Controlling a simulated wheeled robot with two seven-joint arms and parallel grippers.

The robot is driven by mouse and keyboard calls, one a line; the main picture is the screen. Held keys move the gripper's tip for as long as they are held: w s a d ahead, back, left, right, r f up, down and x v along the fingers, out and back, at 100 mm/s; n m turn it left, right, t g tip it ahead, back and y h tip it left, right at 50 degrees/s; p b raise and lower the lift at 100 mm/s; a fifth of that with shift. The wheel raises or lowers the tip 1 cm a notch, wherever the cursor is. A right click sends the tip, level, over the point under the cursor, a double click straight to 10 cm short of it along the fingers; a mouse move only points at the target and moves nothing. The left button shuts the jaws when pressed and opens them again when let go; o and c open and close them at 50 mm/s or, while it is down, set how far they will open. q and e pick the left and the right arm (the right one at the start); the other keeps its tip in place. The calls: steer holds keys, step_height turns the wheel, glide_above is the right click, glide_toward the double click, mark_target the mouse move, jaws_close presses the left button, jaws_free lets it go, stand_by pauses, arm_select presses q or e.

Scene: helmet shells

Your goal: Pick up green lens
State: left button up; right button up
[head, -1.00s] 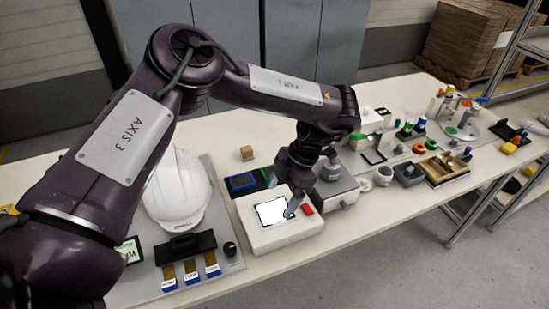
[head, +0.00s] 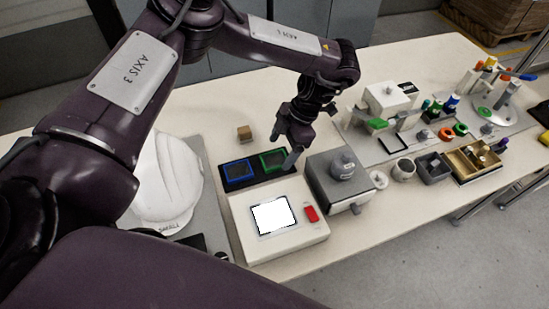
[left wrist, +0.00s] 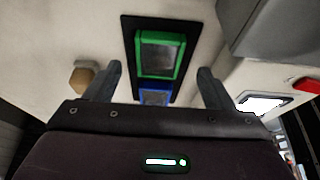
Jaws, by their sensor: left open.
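The green lens (head: 272,159) is a green-framed dark rectangle lying in a black holder on the table, next to a blue-framed lens (head: 238,171). In the left wrist view the green lens (left wrist: 159,54) lies ahead of the fingers, with the blue lens (left wrist: 154,97) nearer to the gripper body. My left gripper (head: 284,158) is open and empty, close to the green lens at its right side in the head view. In the left wrist view its fingers (left wrist: 158,82) stand apart on both sides of the holder. My right gripper is not in view.
A white box with a bright screen and red button (head: 310,213) stands in front of the holder. A grey machine (head: 340,178) stands to the right. A small wooden block (head: 244,133) lies behind, and a white helmet (head: 165,180) stands to the left.

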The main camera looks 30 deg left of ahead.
mark_target(276, 158)
arm_select(q)
steer(key=x, duration=0.3)
steer(key=shift+w, duration=0.1)
steer(key=c, duration=1.1)
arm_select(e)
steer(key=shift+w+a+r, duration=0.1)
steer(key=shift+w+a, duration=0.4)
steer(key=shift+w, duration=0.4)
